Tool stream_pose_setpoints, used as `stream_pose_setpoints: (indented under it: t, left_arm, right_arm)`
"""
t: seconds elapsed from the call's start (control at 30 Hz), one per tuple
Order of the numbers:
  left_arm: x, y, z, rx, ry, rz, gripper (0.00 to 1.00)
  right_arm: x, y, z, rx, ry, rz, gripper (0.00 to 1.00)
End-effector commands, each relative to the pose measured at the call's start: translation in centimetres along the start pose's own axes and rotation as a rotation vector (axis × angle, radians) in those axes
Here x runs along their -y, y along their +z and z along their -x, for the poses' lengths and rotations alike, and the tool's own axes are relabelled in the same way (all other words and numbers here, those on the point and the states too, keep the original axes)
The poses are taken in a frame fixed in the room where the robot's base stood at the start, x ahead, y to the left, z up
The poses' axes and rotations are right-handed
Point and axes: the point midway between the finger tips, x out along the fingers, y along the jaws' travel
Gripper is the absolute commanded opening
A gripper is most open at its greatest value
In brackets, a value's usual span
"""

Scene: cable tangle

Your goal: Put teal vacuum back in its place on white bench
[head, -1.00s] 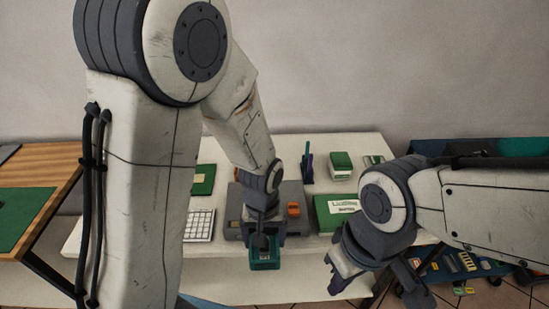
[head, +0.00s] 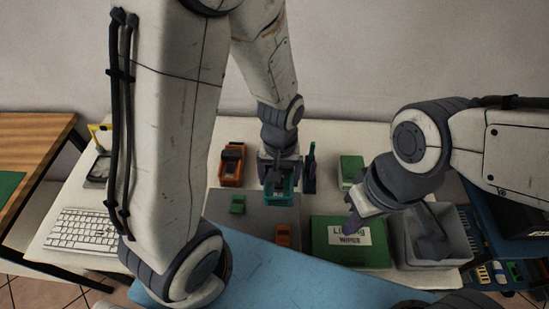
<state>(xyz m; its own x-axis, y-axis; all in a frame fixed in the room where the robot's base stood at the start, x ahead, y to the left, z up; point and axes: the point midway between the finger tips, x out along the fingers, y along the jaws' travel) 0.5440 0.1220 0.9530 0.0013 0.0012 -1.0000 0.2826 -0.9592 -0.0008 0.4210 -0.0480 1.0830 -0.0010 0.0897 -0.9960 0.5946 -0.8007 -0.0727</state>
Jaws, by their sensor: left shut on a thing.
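The teal vacuum (head: 280,198), a small boxy unit, is in my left gripper (head: 279,180). The gripper is shut on its top and hides that part. The vacuum is over the rear edge of a grey mat (head: 262,222) on the white bench (head: 57,246); I cannot tell whether it touches the surface. My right gripper (head: 393,236) is open and empty, its fingers spread above the green box (head: 335,256) and grey bin (head: 462,250).
An orange-and-dark device (head: 231,166) stands left of the vacuum. A dark upright item (head: 309,175) stands close on its right. A green block (head: 238,204) and an orange block (head: 283,235) lie on the mat. A white keyboard (head: 85,230) is at left.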

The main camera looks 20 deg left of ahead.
Motion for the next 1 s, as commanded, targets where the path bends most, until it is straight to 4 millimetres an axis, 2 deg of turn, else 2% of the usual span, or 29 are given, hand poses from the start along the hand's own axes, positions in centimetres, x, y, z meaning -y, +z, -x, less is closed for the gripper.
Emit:
stream_pose_setpoints:
  t: [0.17, 0.5, 0.63, 0.87, 1.0]
  left_arm:
    - [0.2, -1.0, -0.6, 0.001, -0.001, 0.002, 0.35]
    - [2.0, -7.8, -4.8, 0.002, -0.001, -0.003, 0.35]
    - [2.6, -10.0, -6.1, 0.000, 0.000, -0.006, 0.35]
    - [3.0, -11.2, -7.4, 0.001, 0.000, -0.007, 0.35]
    - [3.1, -11.1, -9.3, 0.004, -0.001, -0.007, 0.35]
  right_arm:
    - [0.0, 0.0, 0.2, 0.000, 0.000, 0.000, 0.00]
    - [0.1, -0.1, 1.4, 0.000, 0.000, 0.000, 0.00]
    - [0.1, -0.1, 1.8, 0.000, 0.000, 0.000, 0.00]
    - [0.1, -0.1, 2.1, 0.000, 0.000, 0.000, 0.00]
    - [0.2, -0.1, 2.6, 0.000, 0.000, 0.000, 0.00]
